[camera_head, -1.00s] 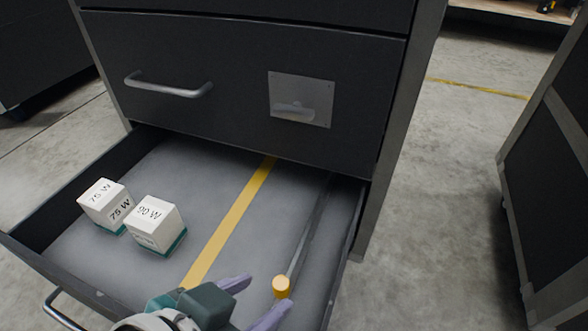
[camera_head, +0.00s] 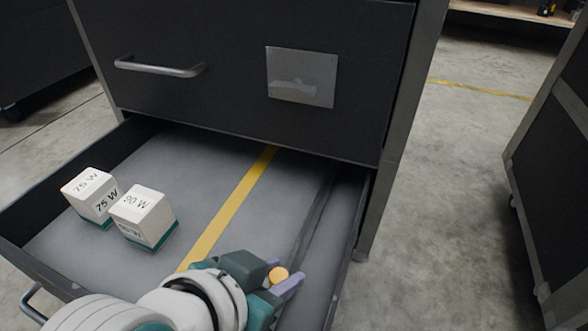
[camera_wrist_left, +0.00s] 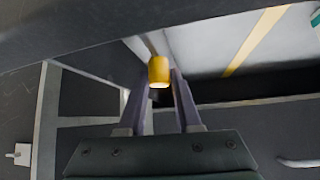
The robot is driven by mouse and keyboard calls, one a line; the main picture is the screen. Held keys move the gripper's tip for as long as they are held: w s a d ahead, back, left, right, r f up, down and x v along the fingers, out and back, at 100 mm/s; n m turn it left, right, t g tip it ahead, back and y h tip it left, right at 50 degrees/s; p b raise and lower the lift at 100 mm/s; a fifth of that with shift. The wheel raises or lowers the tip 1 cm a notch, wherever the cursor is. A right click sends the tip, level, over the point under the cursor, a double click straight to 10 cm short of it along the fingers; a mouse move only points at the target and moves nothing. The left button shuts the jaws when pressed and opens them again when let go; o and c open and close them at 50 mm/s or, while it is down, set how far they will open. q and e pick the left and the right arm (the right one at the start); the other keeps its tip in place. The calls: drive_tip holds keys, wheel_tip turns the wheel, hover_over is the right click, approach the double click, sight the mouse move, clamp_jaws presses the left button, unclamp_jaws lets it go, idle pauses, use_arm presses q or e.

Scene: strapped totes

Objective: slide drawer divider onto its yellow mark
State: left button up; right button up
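The drawer divider (camera_head: 312,215) is a thin dark grey strip running front to back along the right side of the open drawer. Its orange-yellow knob (camera_head: 278,274) is at its near end and also shows in the left wrist view (camera_wrist_left: 159,71). My left gripper (camera_head: 281,273) has its two purple fingers on either side of the knob, closed in on it with no clear gap. The yellow mark (camera_head: 228,212) is a stripe on the drawer floor, left of and apart from the divider. My right gripper is not in view.
Two white boxes with teal bases, marked 75 W (camera_head: 91,196) and 90 W (camera_head: 143,217), stand in the drawer left of the stripe. The drawer floor between stripe and divider is clear. The cabinet front (camera_head: 235,75) rises behind.

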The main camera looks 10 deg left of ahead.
use_arm(q)
clamp_jaws()
idle(1.0)
